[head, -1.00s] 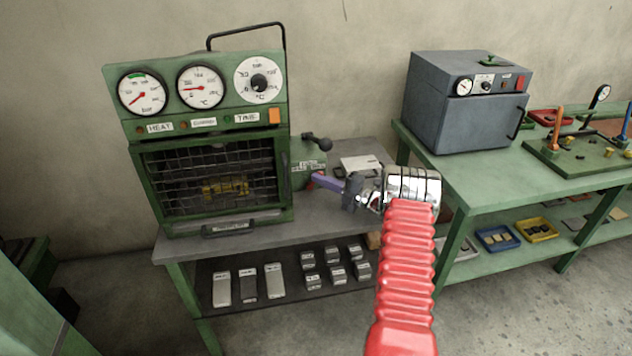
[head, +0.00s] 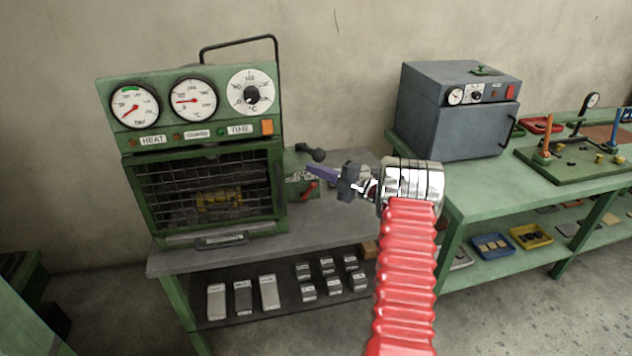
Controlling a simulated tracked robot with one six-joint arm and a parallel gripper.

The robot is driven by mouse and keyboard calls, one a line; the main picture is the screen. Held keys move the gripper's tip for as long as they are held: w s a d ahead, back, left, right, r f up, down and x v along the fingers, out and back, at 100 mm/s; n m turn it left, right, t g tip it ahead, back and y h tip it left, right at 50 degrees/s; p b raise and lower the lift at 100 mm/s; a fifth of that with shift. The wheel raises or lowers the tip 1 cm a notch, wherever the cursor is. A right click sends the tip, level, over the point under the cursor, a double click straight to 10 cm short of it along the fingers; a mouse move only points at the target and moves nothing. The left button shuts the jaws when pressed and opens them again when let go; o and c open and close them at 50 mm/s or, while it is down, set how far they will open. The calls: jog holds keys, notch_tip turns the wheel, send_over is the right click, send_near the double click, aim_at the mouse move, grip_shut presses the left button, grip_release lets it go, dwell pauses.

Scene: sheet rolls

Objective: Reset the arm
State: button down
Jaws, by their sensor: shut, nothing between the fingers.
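My arm rises in the lower middle of the head view, with a red ribbed sleeve and a shiny metal wrist. My gripper (head: 318,172) points left from the wrist. Its purple fingers are shut with nothing between them. It hangs in front of the grey bench, near the right side of the green heating press (head: 265,180). A dark lever knob (head: 318,154) and a red handle (head: 309,191) on the press's side show close to the fingers. I cannot tell whether the fingers touch either.
A grey bench (head: 200,262) carries the press; metal blocks (head: 243,297) lie on its lower shelf. A green table (head: 490,182) at right holds a grey oven (head: 450,125) and a green fixture board (head: 575,165). Blue (head: 492,247) and yellow (head: 530,237) trays sit below.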

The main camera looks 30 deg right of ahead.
jog(key=shift+r, duration=0.8)
jog(key=shift+a, duration=0.1)
